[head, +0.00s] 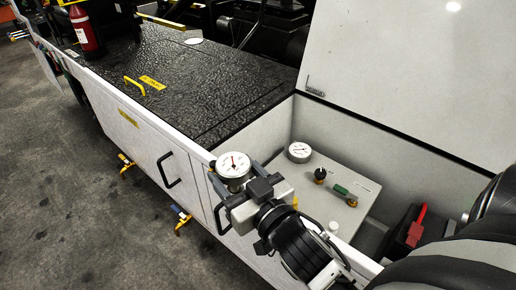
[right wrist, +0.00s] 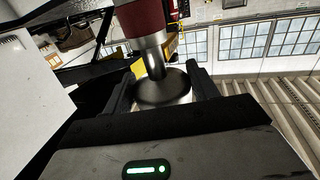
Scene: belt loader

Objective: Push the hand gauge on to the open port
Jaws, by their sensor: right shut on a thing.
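The hand gauge (head: 233,163), a round white dial with a metal rim, is held face up in my right gripper (head: 240,188). The gripper is shut on it above the front wall of the open compartment. In the right wrist view, a dark round body (right wrist: 165,88) sits between the fingers, with a metal stem and a red collar (right wrist: 142,18) beyond. A pale panel (head: 316,217) in the compartment carries a black knob (head: 320,174) and a brass fitting (head: 352,202) by a green handle. I cannot tell which fitting is the open port. The gauge is apart from the panel. My left gripper is out of view.
A second dial (head: 299,152) stands at the panel's back corner. A black box with a red lever (head: 416,226) is to the right. The raised white lid (head: 410,75) rises behind the compartment. A red extinguisher (head: 86,31) stands on the black deck (head: 195,85).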

